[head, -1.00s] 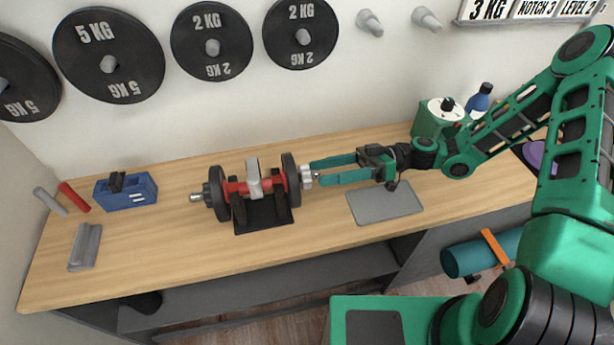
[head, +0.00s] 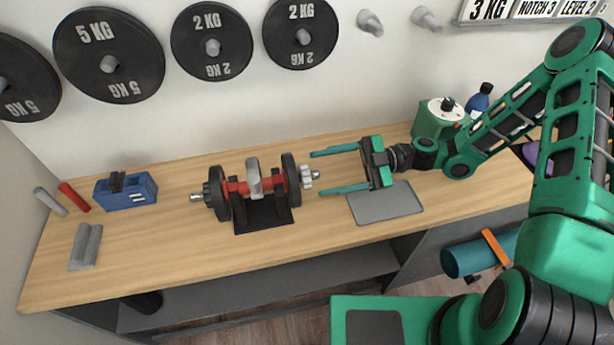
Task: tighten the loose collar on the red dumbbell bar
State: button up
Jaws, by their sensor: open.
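The red dumbbell bar (head: 237,188) lies level in a black cradle (head: 263,215) on the wooden bench, with dark plates on both sides and a grey grip piece at its middle. A light grey collar (head: 307,177) sits on its right end, outside the right plate, with the bar tip showing beyond it. A dark collar (head: 207,187) is on the left end. My gripper (head: 331,172) is open and empty just right of the right collar, its two green fingers apart and pointing left. I cannot tell how tight either collar is.
A grey mat (head: 385,204) lies below my gripper. A blue box (head: 126,191), grey bars (head: 86,247) and a red rod (head: 74,197) are at the left. A green canister (head: 436,118) and blue bottle (head: 480,100) stand at the back right. The front middle of the bench is clear.

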aim_at(313, 175)
jog(key=shift+x, duration=1.8)
jog(key=shift+c, duration=0.3)
